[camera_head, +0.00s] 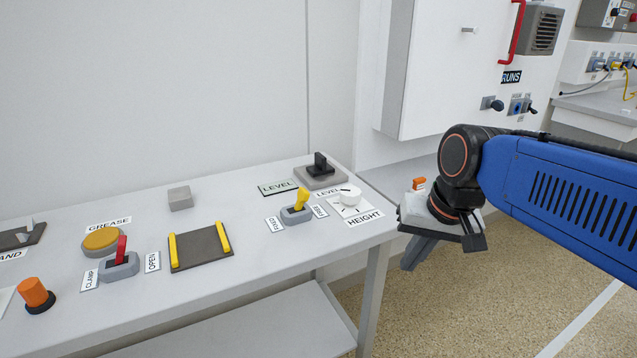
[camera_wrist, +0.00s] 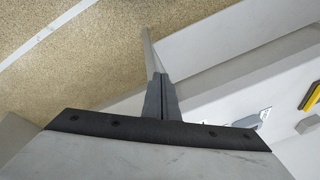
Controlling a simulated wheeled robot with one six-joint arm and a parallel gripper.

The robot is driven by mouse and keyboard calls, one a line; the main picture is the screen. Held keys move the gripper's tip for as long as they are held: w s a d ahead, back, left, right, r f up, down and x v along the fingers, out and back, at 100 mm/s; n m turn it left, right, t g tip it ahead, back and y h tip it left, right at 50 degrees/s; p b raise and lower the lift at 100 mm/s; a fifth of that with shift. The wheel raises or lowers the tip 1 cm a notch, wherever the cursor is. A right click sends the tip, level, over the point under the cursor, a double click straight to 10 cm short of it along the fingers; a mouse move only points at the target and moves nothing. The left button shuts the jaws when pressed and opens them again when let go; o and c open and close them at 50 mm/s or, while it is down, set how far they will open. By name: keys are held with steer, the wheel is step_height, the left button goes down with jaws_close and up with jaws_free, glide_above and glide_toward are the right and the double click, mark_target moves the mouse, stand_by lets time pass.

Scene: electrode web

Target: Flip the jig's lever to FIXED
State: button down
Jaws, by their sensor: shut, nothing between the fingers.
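A yellow lever (camera_head: 301,199) stands on a small grey base (camera_head: 296,215) near the right end of the table. A small label (camera_head: 274,225) at its left seems to read FIXED, and one at its right (camera_head: 320,211) seems to read FREE. The lever tilts a little to the right, toward the FREE label. My gripper (camera_head: 413,256) is off the table's right end, apart from the lever and pointing down. In the wrist view its fingers (camera_wrist: 160,95) are together and empty.
A white cabinet (camera_head: 440,70) hangs behind. Floor lies open at right.

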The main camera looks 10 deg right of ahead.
mark_target(300, 204)
steer(key=w+a+r+m+g+y, duration=0.1)
steer(key=w+r+m, duration=0.1)
steer(key=w, duration=0.1)
steer(key=w+a+r+m+g+y, duration=0.1)
steer(key=w+r+m, duration=0.1)
steer(key=w+r, duration=0.1)
steer(key=w+a+r+m, duration=0.1)
steer(key=w+r, duration=0.1)
steer(key=w, duration=0.2)
steer(key=shift+w+a+r+m+g+y, duration=0.1)
steer(key=shift+w+r+m+g+y, duration=0.1)
steer(key=shift+m+g+y, duration=0.2)
steer(key=w+a+r+m+g+y, duration=0.1)
steer(key=w+r+m, duration=0.4)
steer(key=w, duration=0.7)
steer(key=shift+w+a+r+g+y, duration=0.2)
steer(key=shift+w+r+g+y, duration=0.3)
steer(key=shift+y, duration=0.7)
steer(key=shift+s, duration=0.2)
steer(key=x, duration=1)
steer(key=shift+s+d, duration=0.1)
steer(key=shift+s, duration=0.1)
steer(key=a, duration=0.1)
steer(key=a+r, duration=0.1)
steer(key=shift+s+a, duration=0.35)
steer(key=shift+s+a+r, duration=0.15)
steer(key=shift+a+r, duration=0.15)
steer(key=shift+a, duration=0.15)
